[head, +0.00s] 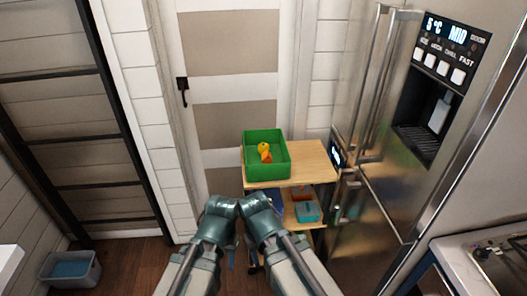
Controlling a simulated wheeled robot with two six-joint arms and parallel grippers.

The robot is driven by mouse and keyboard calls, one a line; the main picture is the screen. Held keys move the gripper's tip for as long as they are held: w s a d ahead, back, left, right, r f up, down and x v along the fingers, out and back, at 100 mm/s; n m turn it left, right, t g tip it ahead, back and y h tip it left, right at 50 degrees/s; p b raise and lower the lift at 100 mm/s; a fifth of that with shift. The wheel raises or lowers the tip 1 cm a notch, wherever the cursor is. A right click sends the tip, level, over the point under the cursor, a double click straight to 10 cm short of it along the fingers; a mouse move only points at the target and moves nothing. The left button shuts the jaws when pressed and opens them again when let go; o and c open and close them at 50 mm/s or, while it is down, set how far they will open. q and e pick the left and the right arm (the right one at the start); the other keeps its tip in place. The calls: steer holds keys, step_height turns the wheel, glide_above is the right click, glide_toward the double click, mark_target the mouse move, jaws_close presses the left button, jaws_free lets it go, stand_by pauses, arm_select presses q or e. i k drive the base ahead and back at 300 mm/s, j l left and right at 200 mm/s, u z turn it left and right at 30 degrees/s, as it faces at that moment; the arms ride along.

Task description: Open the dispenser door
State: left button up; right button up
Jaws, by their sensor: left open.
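A tall stainless steel fridge (390,190) stands on the right. The dispenser door (455,180) is the front panel with the control display (450,50) and a dark dispenser recess (425,115). It looks shut. Long vertical handles (376,75) run beside its left edge. My left gripper (232,257) is low in the middle, mostly hidden behind my arms, open and well away from the fridge. My right arm is folded beside the left one, and its gripper is hidden.
A small wooden shelf cart (312,160) stands between my arms and the fridge. It holds a green bin (265,172) with orange and yellow items, and a teal box (307,211) below. A grey tub (70,282) is at left. A counter (480,265) is at lower right.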

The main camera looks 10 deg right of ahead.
mark_target(412, 190)
steer(key=z, duration=1.35)
